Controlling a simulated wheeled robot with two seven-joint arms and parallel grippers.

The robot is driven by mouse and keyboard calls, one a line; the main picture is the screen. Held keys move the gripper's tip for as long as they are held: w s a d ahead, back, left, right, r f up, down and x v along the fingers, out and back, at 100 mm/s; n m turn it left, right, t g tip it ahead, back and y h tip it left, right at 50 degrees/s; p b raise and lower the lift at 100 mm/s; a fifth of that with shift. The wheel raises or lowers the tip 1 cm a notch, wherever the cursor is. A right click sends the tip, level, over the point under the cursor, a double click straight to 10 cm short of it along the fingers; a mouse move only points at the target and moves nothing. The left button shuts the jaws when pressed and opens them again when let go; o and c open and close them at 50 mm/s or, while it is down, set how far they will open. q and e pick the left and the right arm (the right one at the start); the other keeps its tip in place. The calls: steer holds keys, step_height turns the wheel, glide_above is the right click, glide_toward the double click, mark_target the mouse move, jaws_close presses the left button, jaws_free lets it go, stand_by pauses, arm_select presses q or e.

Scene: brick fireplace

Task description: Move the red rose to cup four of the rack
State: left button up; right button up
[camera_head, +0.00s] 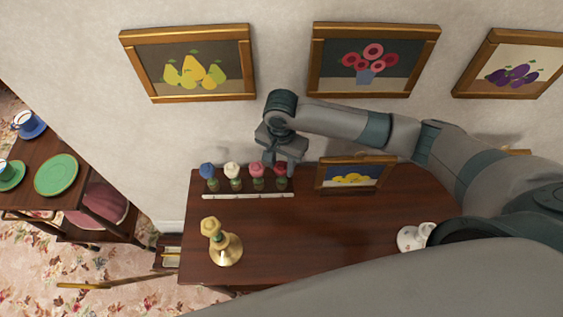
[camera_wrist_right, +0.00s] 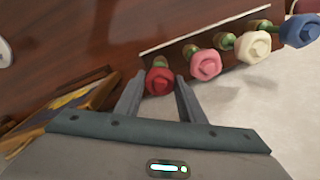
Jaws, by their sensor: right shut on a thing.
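In the right wrist view the red rose (camera_wrist_right: 158,81) sits between the two fingertips (camera_wrist_right: 158,85). Whether its stem is fully seated in the cup cannot be told. A pink rose (camera_head: 256,169), a white rose (camera_head: 232,170) and a blue rose (camera_head: 207,170) stand upright in the other cups. My left gripper is not in view.
A small framed picture (camera_head: 353,174) leans right of the rack, close to my right arm. A white patterned pot (camera_head: 412,238) is at the right. The middle of the dark tabletop (camera_head: 310,225) is clear.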

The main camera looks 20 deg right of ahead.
steer(key=o, duration=1)
steer(key=shift+c, duration=0.2)
steer(key=shift+r, duration=0.1)
steer(key=shift+w+r+b, duration=0.1)
steer(key=shift+r+b, duration=0.2)
steer(key=shift+r, duration=0.3)
step_height(320, 180, up, 16)
steer(key=b, duration=0.2)
steer(key=shift+s+a+f, duration=0.1)
steer(key=shift+s+f, duration=0.05)
steer(key=shift+s, duration=0.05)
